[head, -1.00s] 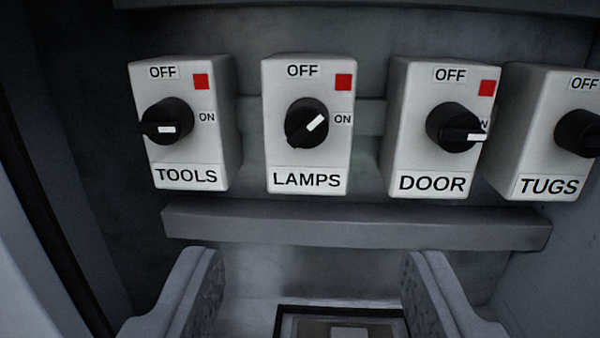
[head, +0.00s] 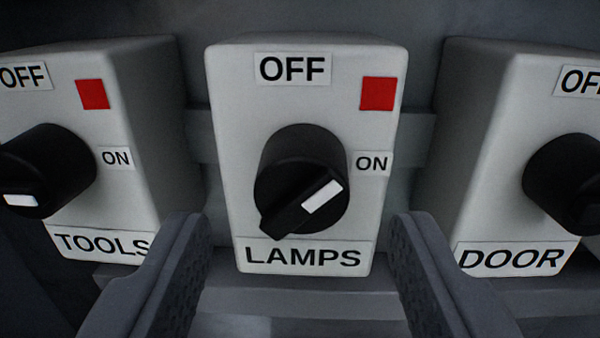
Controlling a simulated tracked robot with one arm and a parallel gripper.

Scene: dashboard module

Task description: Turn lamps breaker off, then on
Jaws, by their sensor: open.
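The LAMPS breaker (head: 228,150) is a white box in the middle of the head view, with an OFF label on top, an ON label at right and a red square at upper right. Its black rotary knob (head: 285,195) has a white mark that points to the upper right, between OFF and ON, nearer ON. My gripper (head: 300,225) is open and empty. Its two grey fingers show to the left and right of the lower part of the LAMPS box, apart from the knob.
The TOOLS breaker (head: 135,110) stands at left and the DOOR breaker (head: 480,140) at right, each with its own black knob. Narrow gaps separate the boxes, with the fingers in front of them. A grey ledge (head: 300,295) runs below.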

